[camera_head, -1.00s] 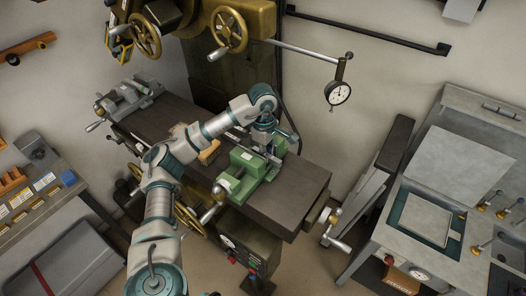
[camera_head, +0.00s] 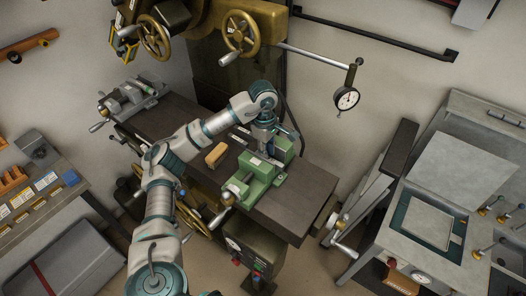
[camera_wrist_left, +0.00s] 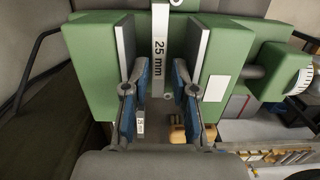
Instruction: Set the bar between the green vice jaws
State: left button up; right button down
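The green vice (camera_head: 262,188) stands on the dark machine table. In the left wrist view its two green jaws (camera_wrist_left: 92,60) carry pale steel faces. In the head view the left gripper (camera_head: 266,148) is small and partly hides the bar. My right gripper is not in view.
A wooden block (camera_head: 216,154) lies on the table (camera_head: 297,200) left of the vice. A dial gauge (camera_head: 347,99) hangs on a rod at the right. Gold handwheels (camera_head: 240,32) are above. A grey bench (camera_head: 465,165) stands at the right.

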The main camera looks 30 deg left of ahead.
pick_arm(q)
jog(key=r, duration=0.1)
jog(key=r+p, duration=0.1)
jog(key=r, duration=0.1)
jog(key=r+p, duration=0.1)
jog(key=shift+w+r, duration=0.15)
jog(key=shift+w, duration=0.15)
jog(key=r+p, duration=0.1)
jog(key=r, duration=0.1)
jog(key=r+p, duration=0.1)
jog(key=shift+s+a+r+p, duration=0.1)
jog(key=shift+a+p, duration=0.15)
jog(key=shift+p, duration=0.1)
jog(key=shift+d, duration=0.1)
